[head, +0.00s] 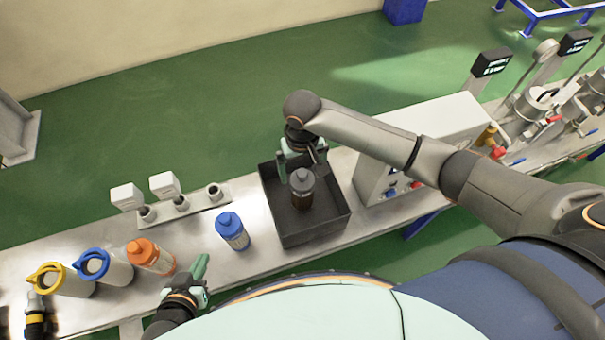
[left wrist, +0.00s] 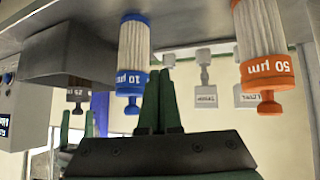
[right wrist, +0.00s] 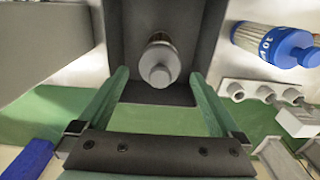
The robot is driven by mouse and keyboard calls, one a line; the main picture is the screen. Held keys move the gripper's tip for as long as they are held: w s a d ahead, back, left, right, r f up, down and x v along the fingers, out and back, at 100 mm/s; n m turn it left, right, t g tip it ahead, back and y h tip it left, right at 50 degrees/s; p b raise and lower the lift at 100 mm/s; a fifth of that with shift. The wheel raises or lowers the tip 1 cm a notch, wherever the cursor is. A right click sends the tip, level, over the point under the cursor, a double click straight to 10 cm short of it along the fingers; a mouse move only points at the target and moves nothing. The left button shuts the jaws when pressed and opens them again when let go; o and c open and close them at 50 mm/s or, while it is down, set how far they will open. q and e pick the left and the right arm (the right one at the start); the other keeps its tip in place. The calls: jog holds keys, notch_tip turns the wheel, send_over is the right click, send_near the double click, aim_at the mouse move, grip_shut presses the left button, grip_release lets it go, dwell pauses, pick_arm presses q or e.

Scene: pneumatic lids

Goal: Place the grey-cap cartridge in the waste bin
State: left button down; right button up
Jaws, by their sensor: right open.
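The grey-cap cartridge (head: 302,187) is upright within the opening of the dark waste bin (head: 315,235). In the left wrist view, which looks upside down, its cap end (left wrist: 76,96) stands out past the bin's rim (left wrist: 75,55). I cannot tell whether its base touches the bin floor. My right gripper (head: 301,160) is open. In the right wrist view its fingers (right wrist: 160,85) are wide apart, with the cartridge (right wrist: 160,65) beyond and between them, apart from both. My left gripper (head: 203,270) looks shut and empty near the table's front edge; its fingers (left wrist: 159,80) are close together.
A blue-cap cartridge (head: 231,230) stands just left of the bin. An orange-cap cartridge (head: 151,257), a blue-lidded container (head: 105,266) and a yellow-lidded one (head: 62,280) are further left. A row of holders (head: 181,203) lies behind. A white machine (head: 430,140) stands right of the bin.

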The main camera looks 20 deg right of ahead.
notch_tip(320, 180, up, 6)
jog(key=shift+r+p, duration=0.25)
jog(key=shift+p, duration=0.3)
jog(key=shift+r, duration=0.45)
pick_arm(q)
jog(key=shift+s+a+r, duration=0.15)
jog(key=shift+s+a, duration=0.3)
jog(key=shift+a, duration=0.2)
jog(key=shift+d+r, duration=0.1)
